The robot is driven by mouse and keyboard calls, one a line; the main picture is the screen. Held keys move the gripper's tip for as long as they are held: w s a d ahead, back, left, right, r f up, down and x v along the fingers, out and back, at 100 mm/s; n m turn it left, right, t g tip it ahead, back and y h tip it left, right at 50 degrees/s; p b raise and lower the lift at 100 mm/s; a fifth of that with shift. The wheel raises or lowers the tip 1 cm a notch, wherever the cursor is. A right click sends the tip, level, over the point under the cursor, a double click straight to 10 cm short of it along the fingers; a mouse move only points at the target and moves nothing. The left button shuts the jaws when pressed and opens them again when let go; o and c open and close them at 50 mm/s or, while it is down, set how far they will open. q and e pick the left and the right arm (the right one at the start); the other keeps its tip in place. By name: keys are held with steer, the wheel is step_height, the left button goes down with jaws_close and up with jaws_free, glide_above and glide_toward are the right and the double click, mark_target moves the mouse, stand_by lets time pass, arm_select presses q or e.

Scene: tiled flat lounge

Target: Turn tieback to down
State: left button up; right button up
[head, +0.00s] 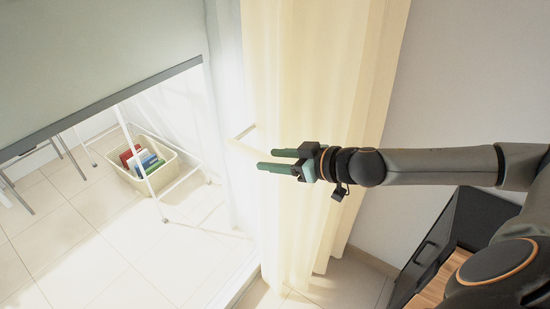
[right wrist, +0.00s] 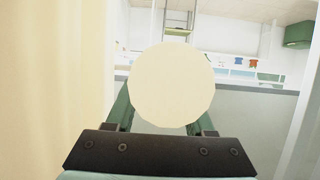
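The tieback shows in the head view as a pale cream bar (head: 243,133) at the left edge of the cream curtain (head: 320,70). My right gripper (head: 266,160) reaches in from the right in front of the curtain, its green fingers pointing left, just below and right of the bar. The fingers are apart. In the right wrist view a round cream disc (right wrist: 172,85), which looks like the tieback's end, fills the space ahead of my right gripper and hides its fingertips. I cannot tell whether they touch it. My left gripper is out of view.
A white rack with a cream basket (head: 168,181) of coloured items stands at the left. A large grey-green board (head: 100,60) hangs over the upper left. A dark cabinet (head: 450,240) with a wooden surface is at the lower right. The tiled floor at the lower left is clear.

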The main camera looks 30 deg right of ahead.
jaws_close()
stand_by(1.2)
